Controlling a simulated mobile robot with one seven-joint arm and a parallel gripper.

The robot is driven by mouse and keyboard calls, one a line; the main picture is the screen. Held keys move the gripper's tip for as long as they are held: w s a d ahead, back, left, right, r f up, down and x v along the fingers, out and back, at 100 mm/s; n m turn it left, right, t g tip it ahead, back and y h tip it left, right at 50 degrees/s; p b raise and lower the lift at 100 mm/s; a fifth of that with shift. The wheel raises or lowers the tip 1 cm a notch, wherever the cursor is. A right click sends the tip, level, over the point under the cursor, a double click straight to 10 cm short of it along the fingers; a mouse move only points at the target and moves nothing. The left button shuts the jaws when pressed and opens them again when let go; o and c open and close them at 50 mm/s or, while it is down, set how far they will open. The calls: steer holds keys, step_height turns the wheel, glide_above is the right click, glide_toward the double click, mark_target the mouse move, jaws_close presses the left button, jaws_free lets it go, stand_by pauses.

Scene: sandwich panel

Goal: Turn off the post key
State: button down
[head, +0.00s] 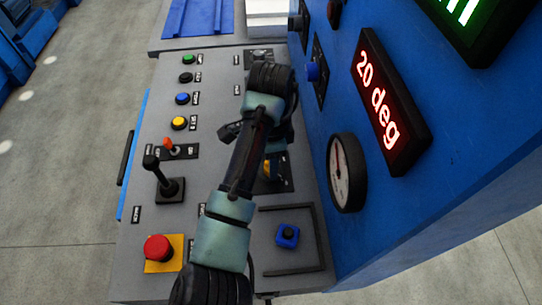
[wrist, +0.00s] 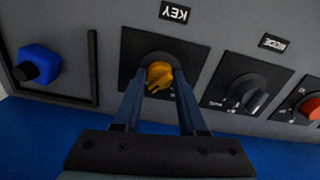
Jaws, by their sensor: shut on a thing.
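The post key is an orange-yellow rotary knob (wrist: 159,72) on a black square plate under a KEY label in the wrist view. Its pointer end angles down toward the lower left of the picture. My gripper (wrist: 158,80) has one finger on each side of the key and is shut on it. In the head view a bit of the orange key (head: 268,172) shows beside my arm, which hides most of it and much of my gripper.
A dark MODE selector (wrist: 247,92) and a red-orange knob (wrist: 310,108) sit right of the key. A blue box with a black button (wrist: 38,65) sits left, beside a raised frame. In the head view, a red emergency button (head: 158,248) and joystick (head: 165,180) stand on the panel.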

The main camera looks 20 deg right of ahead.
steer(key=n+p, duration=0.1)
steer(key=p, duration=0.1)
steer(key=n+p, duration=0.2)
steer(key=shift+s+r+n, duration=0.1)
steer(key=shift+r+n, duration=0.2)
steer(key=shift+r, duration=0.05)
steer(key=n+p, duration=0.4)
steer(key=shift+f+n+p, duration=0.1)
steer(key=shift+n+p, duration=0.2)
steer(key=n+p, duration=0.2)
steer(key=n, duration=0.2)
steer(key=shift+p, duration=0.3)
steer(key=shift+f+n+p, duration=0.15)
steer(key=shift+n+p, duration=0.55)
steer(key=shift+n, duration=1.4)
steer(key=shift+c, duration=2.3)
jaws_free()
